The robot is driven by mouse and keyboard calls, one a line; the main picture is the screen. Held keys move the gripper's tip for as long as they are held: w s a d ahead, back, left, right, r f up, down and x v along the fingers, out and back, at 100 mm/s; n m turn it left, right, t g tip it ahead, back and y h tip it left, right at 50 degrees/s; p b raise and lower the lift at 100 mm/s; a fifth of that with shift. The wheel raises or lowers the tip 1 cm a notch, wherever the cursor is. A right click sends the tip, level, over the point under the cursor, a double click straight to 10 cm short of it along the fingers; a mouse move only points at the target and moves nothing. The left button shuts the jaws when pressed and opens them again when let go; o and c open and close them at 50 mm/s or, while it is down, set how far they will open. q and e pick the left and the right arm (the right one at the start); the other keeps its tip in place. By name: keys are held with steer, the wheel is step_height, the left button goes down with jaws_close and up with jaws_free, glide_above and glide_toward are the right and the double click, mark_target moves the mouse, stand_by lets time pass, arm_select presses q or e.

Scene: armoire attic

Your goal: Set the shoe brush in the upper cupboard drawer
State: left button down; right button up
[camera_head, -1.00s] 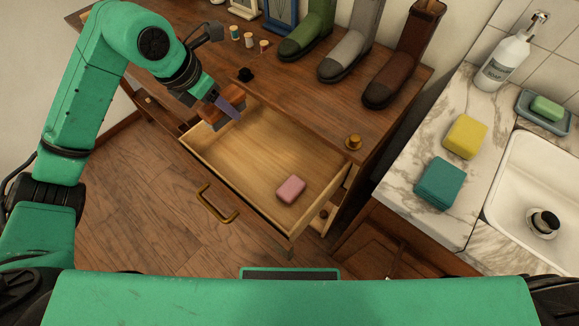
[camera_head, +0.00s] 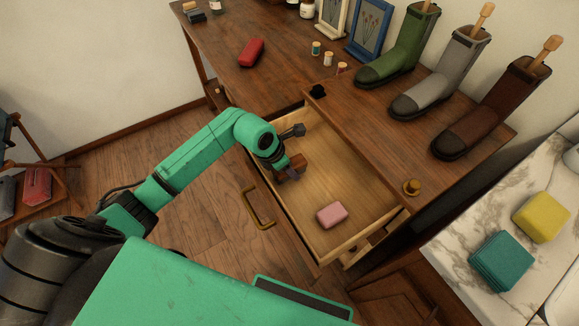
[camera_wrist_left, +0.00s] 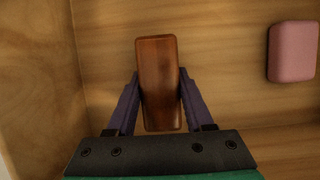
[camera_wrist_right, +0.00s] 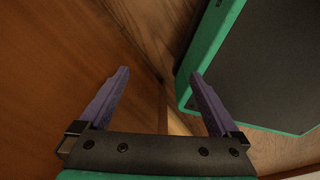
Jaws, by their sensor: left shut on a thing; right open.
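The shoe brush has a brown wooden back and shows in the head view (camera_head: 294,163) and the left wrist view (camera_wrist_left: 159,60). My left gripper (camera_head: 289,172) is shut on it, with one finger on each long side in the left wrist view (camera_wrist_left: 159,76). The brush is inside the open upper drawer (camera_head: 345,185), near its left end. I cannot tell whether it touches the drawer floor; its bristles are hidden. My right gripper (camera_wrist_right: 159,74) is open and empty in the right wrist view, outside the head view.
A pink soap bar (camera_head: 332,215) lies in the drawer, right of the brush. The drawer floor between them is clear. Several boots (camera_head: 480,110), picture frames (camera_head: 371,28) and a red case (camera_head: 252,52) stand or lie on the cupboard top. Sponges (camera_head: 502,260) lie on the marble counter.

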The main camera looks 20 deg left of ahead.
arm_select(q)
steer(key=shift+f, duration=0.1)
steer(key=shift+c, duration=1.4)
jaws_free()
steer(key=shift+r, duration=0.3)
steer(key=v, duration=1.1)
steer(key=shift+s+a+r, duration=0.15)
steer(key=shift+a+r, duration=0.05)
steer(key=shift+r, duration=0.1)
